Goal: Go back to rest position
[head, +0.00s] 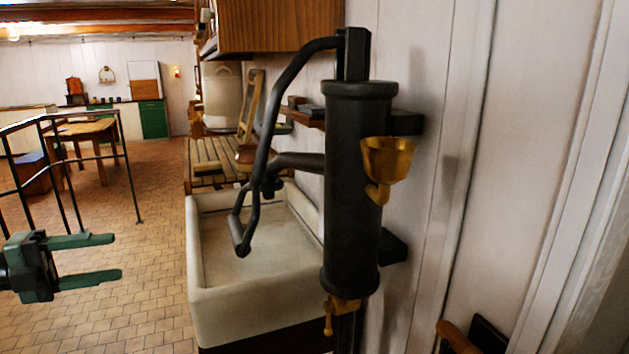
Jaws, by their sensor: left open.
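My left gripper (116,258) comes in from the left edge of the head view. Its two green fingers are apart, with nothing between them, and they point right towards the sink. It is in the air over the tiled floor, apart from the white sink. My right gripper is not in the head view.
A white sink (196,290) stands right of the gripper. A black hand pump (350,190) with a brass cup (388,160) rises beside it at the wall. A black railing (128,170) and a wooden table (85,130) are at left. Brick-tiled floor (150,215) between is open.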

